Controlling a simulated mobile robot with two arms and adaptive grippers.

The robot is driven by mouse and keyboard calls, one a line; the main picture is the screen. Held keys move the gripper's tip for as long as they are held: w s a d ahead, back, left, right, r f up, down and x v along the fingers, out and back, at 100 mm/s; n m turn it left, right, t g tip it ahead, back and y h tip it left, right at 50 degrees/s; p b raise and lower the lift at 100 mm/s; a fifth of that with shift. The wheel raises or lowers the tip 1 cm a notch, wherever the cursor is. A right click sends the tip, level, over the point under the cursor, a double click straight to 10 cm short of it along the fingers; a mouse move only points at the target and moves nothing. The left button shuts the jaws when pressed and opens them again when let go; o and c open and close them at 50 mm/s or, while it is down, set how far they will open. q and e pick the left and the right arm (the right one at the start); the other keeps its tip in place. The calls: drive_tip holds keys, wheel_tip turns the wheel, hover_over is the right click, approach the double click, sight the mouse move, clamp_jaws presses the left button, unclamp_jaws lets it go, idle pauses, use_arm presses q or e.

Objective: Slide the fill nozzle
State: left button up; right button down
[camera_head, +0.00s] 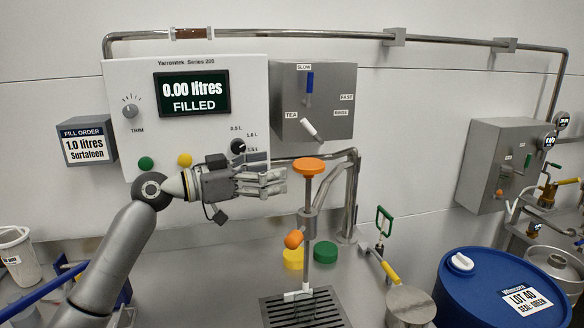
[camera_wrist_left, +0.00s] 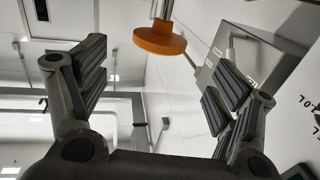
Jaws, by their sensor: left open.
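The fill nozzle is a vertical grey pipe (camera_head: 309,225) with an orange round knob (camera_head: 308,167) on top and an orange side handle (camera_head: 294,239) lower down. Its lower end has a pale crosspiece (camera_head: 298,295) above the dark floor grate. My left gripper (camera_head: 281,181) is open and empty, to the left of the pipe, a little below the knob's height and apart from it. In the left wrist view, the orange knob (camera_wrist_left: 160,40) shows between and beyond the spread fingers (camera_wrist_left: 157,85), not touched. My right gripper is not in view.
A control panel (camera_head: 230,110) reading 0.00 litres stands behind my left arm. A grey switch box (camera_head: 313,100) hangs beside it. A blue drum (camera_head: 470,290) stands at right, with a round metal lid (camera_head: 410,303) nearby. A drain grate (camera_head: 330,310) lies below the nozzle.

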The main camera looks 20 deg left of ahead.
use_arm(q)
drive_tip(key=shift+v, duration=1.4)
